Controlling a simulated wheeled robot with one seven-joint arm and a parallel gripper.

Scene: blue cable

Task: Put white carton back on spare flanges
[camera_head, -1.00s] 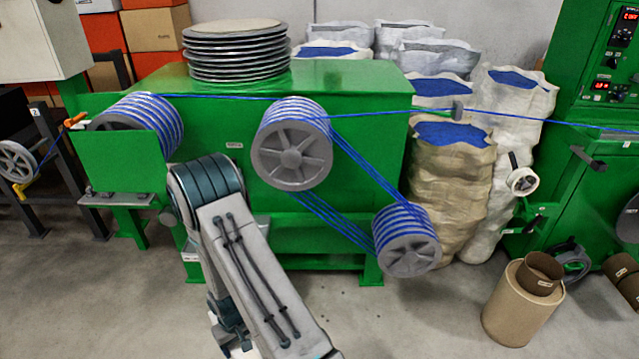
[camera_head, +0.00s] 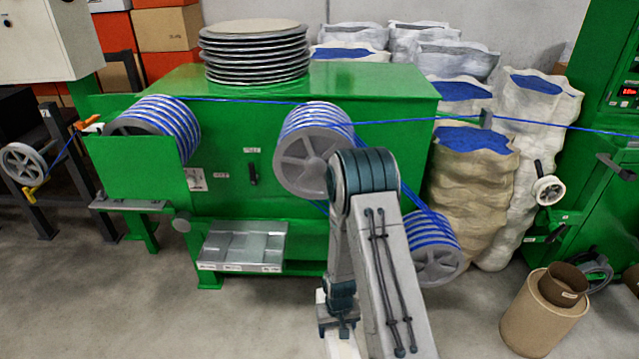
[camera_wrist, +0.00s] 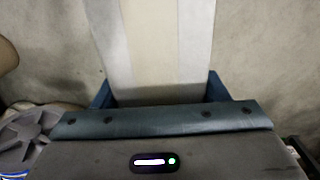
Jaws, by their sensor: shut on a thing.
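The white carton (camera_wrist: 155,45) is between the blue fingers of my gripper (camera_wrist: 160,92) in the wrist view. It shows as a pale panel with a cream middle band, and its far end runs out of the frame. In the head view my gripper (camera_head: 340,328) hangs low at the bottom, in front of the green machine. Only a small white part of the carton (camera_head: 342,347) shows below it. The spare flanges (camera_head: 255,58) are a stack of grey discs with a bare tan top face, on the left part of the machine top.
The green machine (camera_head: 390,85) has clear top space right of the stack. Blue cable (camera_head: 250,100) runs across its front over several reels. A metal tray (camera_head: 243,243) sits low in front. Sacks (camera_head: 470,170) and a cardboard drum (camera_head: 540,320) stand at right.

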